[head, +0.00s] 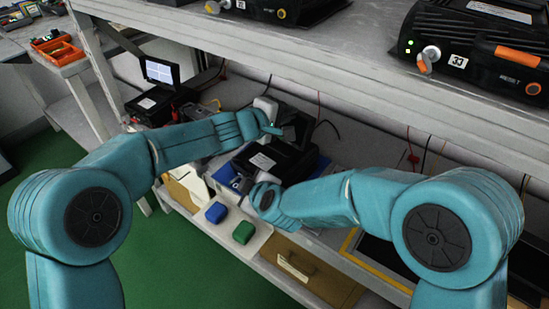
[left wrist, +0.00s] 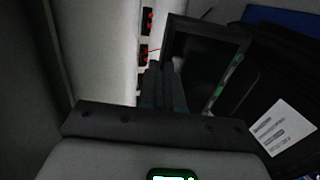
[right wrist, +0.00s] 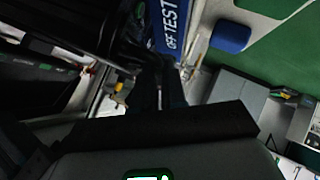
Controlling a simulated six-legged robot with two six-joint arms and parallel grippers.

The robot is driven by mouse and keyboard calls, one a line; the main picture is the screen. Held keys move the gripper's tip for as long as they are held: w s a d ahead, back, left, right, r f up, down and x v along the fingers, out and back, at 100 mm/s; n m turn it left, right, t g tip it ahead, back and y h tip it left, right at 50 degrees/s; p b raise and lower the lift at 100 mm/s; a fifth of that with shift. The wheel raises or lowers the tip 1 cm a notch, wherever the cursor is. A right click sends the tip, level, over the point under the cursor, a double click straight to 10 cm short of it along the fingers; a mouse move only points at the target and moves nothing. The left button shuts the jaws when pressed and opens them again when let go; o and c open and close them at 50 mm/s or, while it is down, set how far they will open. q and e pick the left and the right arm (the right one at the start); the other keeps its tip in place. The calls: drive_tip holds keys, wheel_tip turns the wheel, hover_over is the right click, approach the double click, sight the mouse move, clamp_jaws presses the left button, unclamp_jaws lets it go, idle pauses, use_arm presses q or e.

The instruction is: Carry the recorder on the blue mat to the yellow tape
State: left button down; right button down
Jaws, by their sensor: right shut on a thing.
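The recorder (head: 277,158) is a black case with a white label and a raised lid with a dark screen. It is at the blue mat (head: 224,174); I cannot tell whether it touches it. In the left wrist view the recorder (left wrist: 283,128) fills the right side. My left gripper (head: 275,128) is at the recorder's far side, by the lid; its jaw gap is unclear. My right gripper (head: 250,185) is shut on the recorder's near side; the grip itself is mostly hidden. The yellow tape (head: 350,243) outlines a shelf area to the right, partly behind my right arm.
Another black unit with an open screen (head: 160,85) stands left. An upper shelf (head: 290,50) bearing black units hangs above. Red and black cables hang along the back wall.

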idle(0.9)
drive_tip(key=shift+w+r, duration=0.15)
drive_tip(key=shift+r, duration=0.05)
wheel_tip(320, 180, up, 5)
drive_tip(key=p, duration=0.5)
drive_tip(key=shift+f, duration=0.1)
